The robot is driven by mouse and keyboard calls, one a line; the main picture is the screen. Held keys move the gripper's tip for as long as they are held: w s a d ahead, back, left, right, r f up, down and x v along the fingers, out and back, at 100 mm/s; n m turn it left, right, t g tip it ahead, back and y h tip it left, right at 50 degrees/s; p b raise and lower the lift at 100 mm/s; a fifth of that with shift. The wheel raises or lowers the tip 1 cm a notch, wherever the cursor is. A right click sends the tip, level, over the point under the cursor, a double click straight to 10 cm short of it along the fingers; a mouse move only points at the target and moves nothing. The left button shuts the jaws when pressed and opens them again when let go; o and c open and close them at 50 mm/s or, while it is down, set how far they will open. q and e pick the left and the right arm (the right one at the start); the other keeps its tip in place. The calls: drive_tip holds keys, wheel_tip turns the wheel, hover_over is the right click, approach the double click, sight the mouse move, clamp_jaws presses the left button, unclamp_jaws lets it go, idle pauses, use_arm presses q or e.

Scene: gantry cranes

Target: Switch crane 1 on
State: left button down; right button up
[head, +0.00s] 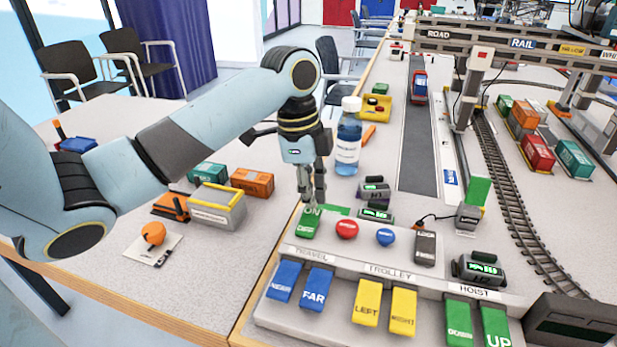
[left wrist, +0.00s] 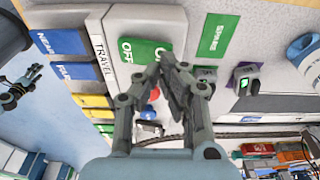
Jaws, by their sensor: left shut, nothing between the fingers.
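A green rocker switch (head: 309,223) marked ON sits at the left end of the console's back row. In the left wrist view the switch (left wrist: 140,50) shows its OFF and ON ends. My left gripper (head: 313,198) is shut and empty, with its fingertips at or just above the ON end; whether they touch is unclear. The fingers (left wrist: 170,75) partly cover the ON lettering in the left wrist view. A dark gripper, apparently my right one (left wrist: 20,88), is small at the left edge of that view; its jaws are unclear. The gantry crane (head: 515,45) stands behind.
The console (head: 385,268) also has a red button (head: 347,229), a blue button (head: 385,237), and blue, yellow and green rockers in front. A bottle (head: 348,138) stands behind my left gripper. Toy containers (head: 252,182) and an orange knob (head: 153,233) lie left.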

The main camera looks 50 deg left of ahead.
sight(311, 211)
use_arm(q)
drive_tip(key=shift+f+b, duration=0.35)
drive_tip(key=shift+f, duration=0.6)
idle(0.3)
drive_tip(key=shift+r, duration=0.1)
wheel_tip(311, 211, up, 7)
drive_tip(key=p, duration=0.8)
idle(0.5)
